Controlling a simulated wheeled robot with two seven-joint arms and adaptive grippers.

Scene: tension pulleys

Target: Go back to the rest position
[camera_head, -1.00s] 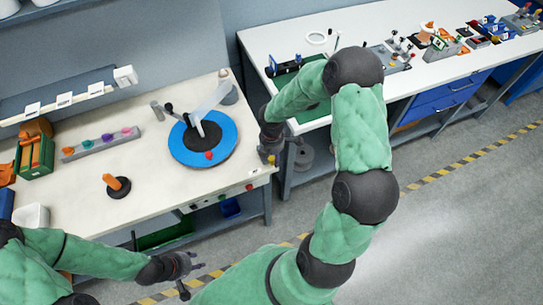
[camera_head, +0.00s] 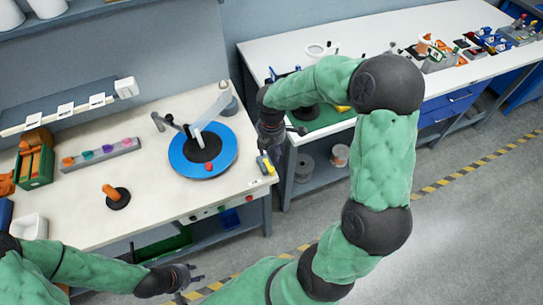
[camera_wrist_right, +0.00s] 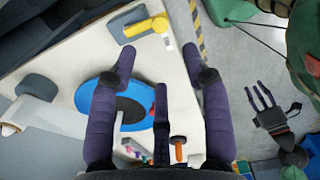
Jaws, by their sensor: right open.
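My right gripper (camera_head: 272,138) is above the right edge of the near white workbench (camera_head: 90,225). In the right wrist view its dark fingers (camera_wrist_right: 160,72) are spread, with nothing between them. A grey and yellow tool (camera_head: 265,163) lies at the bench corner, apart from the fingers; it also shows in the wrist view (camera_wrist_right: 148,26). My left gripper (camera_head: 190,277) is in front of the bench over the floor. In the right wrist view its fingers (camera_wrist_right: 264,100) are spread and empty.
A blue disc (camera_head: 185,160) with a dark centre stands on the bench. An orange-handled black part (camera_head: 116,195), a grey strip with coloured knobs (camera_head: 102,154) and a green bin (camera_head: 35,165) are left of it. A second bench (camera_head: 300,45) stands behind right. Grey floor (camera_head: 460,240) is clear.

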